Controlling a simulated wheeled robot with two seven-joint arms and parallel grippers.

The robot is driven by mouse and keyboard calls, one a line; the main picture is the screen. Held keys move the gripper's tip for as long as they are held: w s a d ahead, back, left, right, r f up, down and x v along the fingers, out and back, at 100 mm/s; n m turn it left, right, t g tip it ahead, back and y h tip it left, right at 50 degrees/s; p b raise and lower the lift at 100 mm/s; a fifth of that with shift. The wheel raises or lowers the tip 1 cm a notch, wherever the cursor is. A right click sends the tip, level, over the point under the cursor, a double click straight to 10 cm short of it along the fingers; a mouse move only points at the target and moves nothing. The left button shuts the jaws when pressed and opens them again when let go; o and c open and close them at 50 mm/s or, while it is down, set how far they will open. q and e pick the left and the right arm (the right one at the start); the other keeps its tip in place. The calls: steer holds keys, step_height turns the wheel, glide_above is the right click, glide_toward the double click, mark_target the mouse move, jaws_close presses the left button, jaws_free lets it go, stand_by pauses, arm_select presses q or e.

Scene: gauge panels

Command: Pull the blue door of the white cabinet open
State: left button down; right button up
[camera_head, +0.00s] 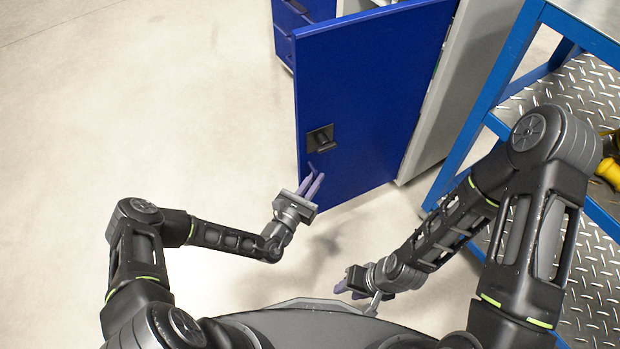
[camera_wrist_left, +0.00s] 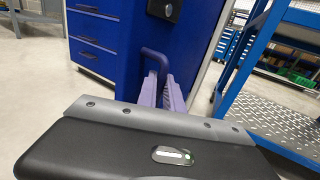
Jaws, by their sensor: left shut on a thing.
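The blue door (camera_head: 365,85) belongs to the white cabinet (camera_head: 437,110), whose pale side shows to the right of the door. The door stands away from the body at its left edge, and pale surfaces show behind its top. A black latch plate (camera_head: 321,139) is on its front near the left edge. My left gripper (camera_head: 314,183) is just below that plate, shut on the dark door handle (camera_wrist_left: 153,54), which enters between its fingers (camera_wrist_left: 162,88) in the left wrist view. My right gripper (camera_head: 350,284) is low, near my base, away from the door; its jaw gap is unclear.
Blue drawers (camera_head: 289,22) stand behind the door at the left; they also show in the left wrist view (camera_wrist_left: 95,33). A blue-framed rack (camera_head: 485,100) with metal tread shelves stands close on the right, holding a yellow object (camera_head: 609,170). The floor at left is clear.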

arm_select(q)
steer(key=shift+d+r, duration=0.15)
steer(key=shift+d, duration=0.1)
steer(key=c, duration=1.5)
jaws_free()
steer(key=shift+a, duration=0.1)
steer(key=p+v, duration=0.1)
steer(key=v, duration=0.6)
steer(key=shift+s+a, duration=0.2)
steer(key=shift+s, duration=0.1)
